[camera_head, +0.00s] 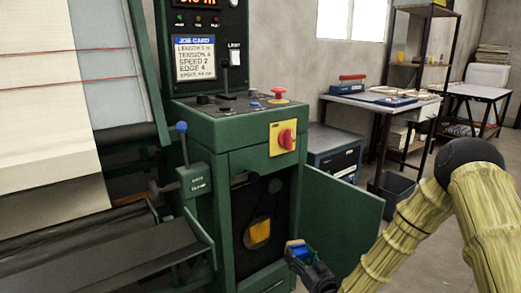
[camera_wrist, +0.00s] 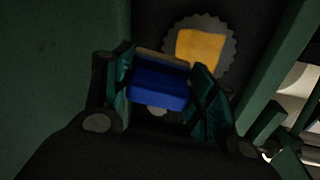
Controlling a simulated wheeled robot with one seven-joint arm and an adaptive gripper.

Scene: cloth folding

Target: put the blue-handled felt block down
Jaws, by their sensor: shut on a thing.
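The blue-handled felt block (camera_head: 296,249) is in my gripper (camera_head: 302,257), low in the middle of the head view. In the wrist view the block's blue handle (camera_wrist: 158,88) lies between the two fingers of my gripper (camera_wrist: 160,92), with a tan strip along its far side. The fingers are shut on it. The block is held in front of the open green cabinet of the machine (camera_head: 236,172). I cannot tell whether its underside touches anything.
The cabinet's open door (camera_head: 342,215) stands close to the right of my gripper. Inside is a toothed wheel with a yellow patch (camera_head: 259,232). A lever with a blue knob (camera_head: 182,127) stands at left. A worktable (camera_head: 385,100) and dark bin (camera_head: 397,186) are behind.

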